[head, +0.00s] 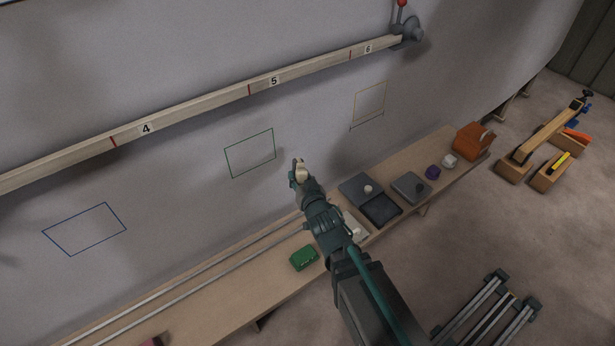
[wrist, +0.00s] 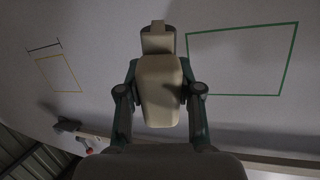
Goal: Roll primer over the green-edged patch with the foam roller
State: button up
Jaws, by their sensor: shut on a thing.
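The green-edged patch (head: 250,153) is an empty green outline on the grey hull wall, below the mark 5. It also shows at the upper right of the wrist view (wrist: 242,60). My gripper (head: 300,174) is right of the patch and slightly lower in the head view. In the wrist view its two dark teal fingers (wrist: 159,92) are closed about a cream, rounded block (wrist: 160,88), which I take to be the foam roller. A smaller cream piece stands beyond it. The block does not overlap the green outline. I cannot tell its distance from the wall.
A blue outline (head: 85,229) is at left, an orange one (head: 369,101) at right. A numbered wooden batten (head: 200,117) crosses the wall above. The bench (head: 225,288) below holds a dark tray (head: 381,209), grey lidded boxes, a green box (head: 304,257) and long rods.

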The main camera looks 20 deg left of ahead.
jog(key=s+a+r+n+g+y+b, duration=0.1)
jog(key=s+a+n+y, duration=0.15)
jog(key=s+a, duration=0.3)
jog(key=s+a+r+n+g+y, duration=0.1)
jog(key=s+a+y, duration=0.25)
jog(key=s, duration=0.35)
jog(key=w+a+h, duration=0.1)
jog(key=w+a, duration=0.2)
jog(key=a, duration=0.2)
jog(key=shift+f+p, duration=0.3)
jog(key=shift+p, duration=0.05)
jog(key=shift+w, duration=0.1)
jog(key=o, duration=0.4)
jog(key=c, duration=0.5)
jog(key=shift+o, duration=0.2)
